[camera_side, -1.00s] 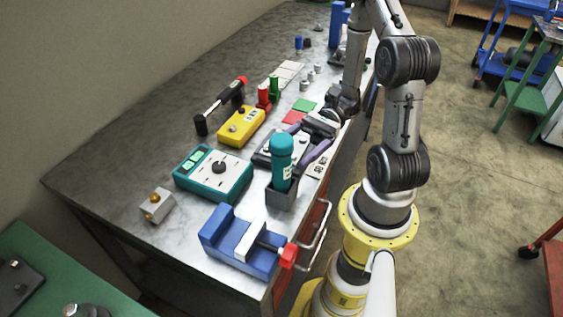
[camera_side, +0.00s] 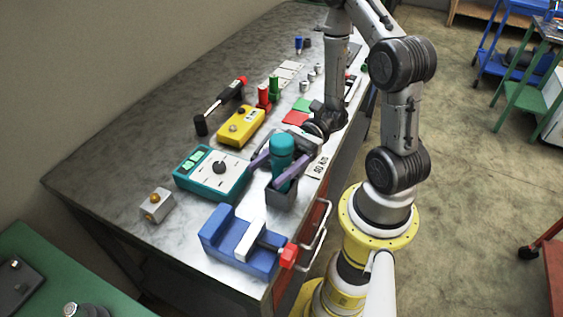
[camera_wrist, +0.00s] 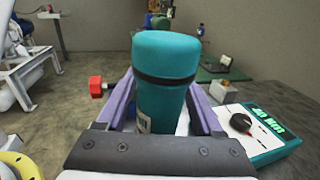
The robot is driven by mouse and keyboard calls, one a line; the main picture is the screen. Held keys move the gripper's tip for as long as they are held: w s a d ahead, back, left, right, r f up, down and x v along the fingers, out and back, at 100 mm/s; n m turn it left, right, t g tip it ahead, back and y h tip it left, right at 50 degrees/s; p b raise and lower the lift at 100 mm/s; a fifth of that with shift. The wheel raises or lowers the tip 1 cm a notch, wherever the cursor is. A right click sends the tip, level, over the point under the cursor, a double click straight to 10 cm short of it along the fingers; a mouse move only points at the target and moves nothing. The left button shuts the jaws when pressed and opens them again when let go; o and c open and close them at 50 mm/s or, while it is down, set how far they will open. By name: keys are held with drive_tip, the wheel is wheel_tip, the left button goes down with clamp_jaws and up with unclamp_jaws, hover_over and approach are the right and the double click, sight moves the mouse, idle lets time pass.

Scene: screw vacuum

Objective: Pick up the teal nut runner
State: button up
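The teal nut runner (camera_side: 282,148) stands upright in a dark grey holder (camera_side: 281,199) near the front edge of the bench. It has a rounded teal top and a dark band, and it fills the middle of the wrist view (camera_wrist: 166,60). My gripper (camera_side: 265,177) has its two purple fingers spread, one on each side of the nut runner's body below the cap. In the wrist view a gap shows between the left finger and the tool; the right finger is close to it. The tool's lower end is hidden in the holder.
A blue vise (camera_side: 240,243) with a red knob stands in front of the holder. A teal meter box (camera_side: 213,174) is close on the left, and a yellow box (camera_side: 241,127) lies behind it. A small metal block (camera_side: 156,204) sits at the bench's left.

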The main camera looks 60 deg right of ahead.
clamp_jaws()
idle(1.1)
